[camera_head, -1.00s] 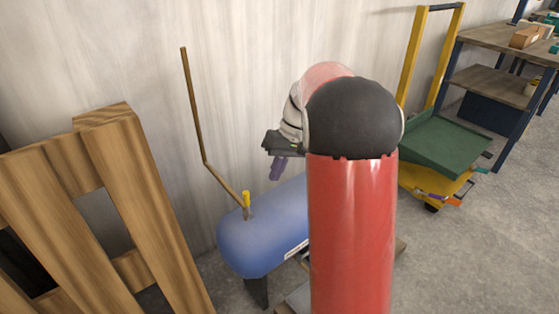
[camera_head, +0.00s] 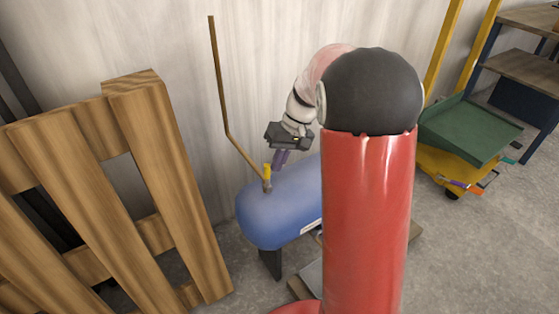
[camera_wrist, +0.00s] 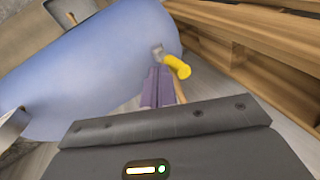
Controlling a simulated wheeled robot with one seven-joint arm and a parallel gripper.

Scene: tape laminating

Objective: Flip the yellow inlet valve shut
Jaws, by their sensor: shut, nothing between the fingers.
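The yellow inlet valve (camera_head: 267,171) stands upright on the left end of the blue tank (camera_head: 262,217), where a thin brown pipe (camera_head: 219,85) comes down to it. In the wrist view the valve handle (camera_wrist: 177,66) lies just right of my fingertips, with the blue tank (camera_wrist: 85,65) to the left. My gripper (camera_head: 279,163) has purple fingers, shut and empty. It is just to the right of the valve in the head view, close to it. I cannot tell whether they touch. The wrist view shows my gripper (camera_wrist: 158,78) from behind, partly hiding the pipe.
A wooden pallet (camera_head: 160,150) leans at the left. A pale wall is close behind the tank. A yellow cart with a green tray (camera_head: 465,130) and a shelf (camera_head: 520,65) stand at the right. Grey floor (camera_head: 470,240) is open at the lower right.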

